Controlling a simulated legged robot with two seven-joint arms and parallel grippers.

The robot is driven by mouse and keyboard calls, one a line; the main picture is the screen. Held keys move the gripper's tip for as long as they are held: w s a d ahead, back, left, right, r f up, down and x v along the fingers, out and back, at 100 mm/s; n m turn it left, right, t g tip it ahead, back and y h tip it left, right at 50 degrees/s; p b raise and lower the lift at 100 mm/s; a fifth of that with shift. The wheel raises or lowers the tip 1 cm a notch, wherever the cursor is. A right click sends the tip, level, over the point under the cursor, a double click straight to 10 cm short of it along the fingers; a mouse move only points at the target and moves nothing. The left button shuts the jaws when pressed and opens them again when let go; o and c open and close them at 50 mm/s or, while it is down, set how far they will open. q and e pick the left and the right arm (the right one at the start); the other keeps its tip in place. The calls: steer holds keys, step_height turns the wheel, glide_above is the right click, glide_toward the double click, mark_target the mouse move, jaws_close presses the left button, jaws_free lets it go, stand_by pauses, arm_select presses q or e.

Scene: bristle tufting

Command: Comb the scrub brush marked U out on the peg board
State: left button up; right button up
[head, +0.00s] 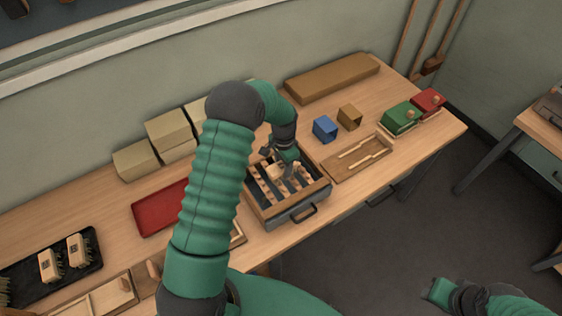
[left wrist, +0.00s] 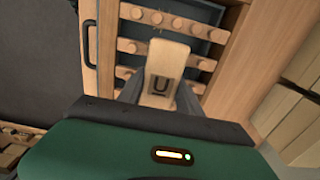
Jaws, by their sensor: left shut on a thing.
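The scrub brush (left wrist: 168,62) is a pale wooden block with a dark U on its top. My left gripper (left wrist: 158,88) is shut on it, with a dark finger on each side. The brush (head: 274,172) also shows small in the head view. The peg board (head: 305,209) is a wooden-framed box with rows of wooden pegs and a dark floor. The brush is over its pegs; its bristles are mostly hidden, so I cannot tell how deep they reach. My right gripper (head: 440,291) is low at the right, away from the table, its jaws unclear.
A black tray (head: 88,262) with more brushes lies at the left, and a red mat (head: 157,208) lies nearer the board. A blue box (head: 325,128), a brown box (head: 349,117) and a wooden tray (head: 345,173) stand right of the board. Beige blocks (head: 168,130) line the wall.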

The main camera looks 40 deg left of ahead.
arm_select(q)
steer(key=shift+s+d, duration=0.3)
steer(key=shift+d, duration=0.35)
steer(key=shift+w+a, duration=0.25)
steer(key=shift+a, duration=0.35)
steer(key=shift+w+a, duration=0.2)
steer(key=shift+a, duration=0.35)
steer(key=shift+s+d+p, duration=0.1)
steer(key=shift+d+p, duration=0.15)
steer(key=shift+p, duration=0.15)
steer(key=shift+s+d+p, duration=0.2)
steer(key=shift+s+d, duration=0.05)
steer(key=shift+d, duration=0.25)
steer(key=shift+s+d+p, duration=0.15)
steer(key=shift+s+d, duration=0.05)
steer(key=shift+d, duration=0.3)
steer(key=shift+w+a+b, duration=0.5)
steer(key=shift+w+a, duration=0.85)
steer(key=shift+a, duration=1.7)
step_height(320, 180, up, 6)
steer(key=p, duration=0.4)
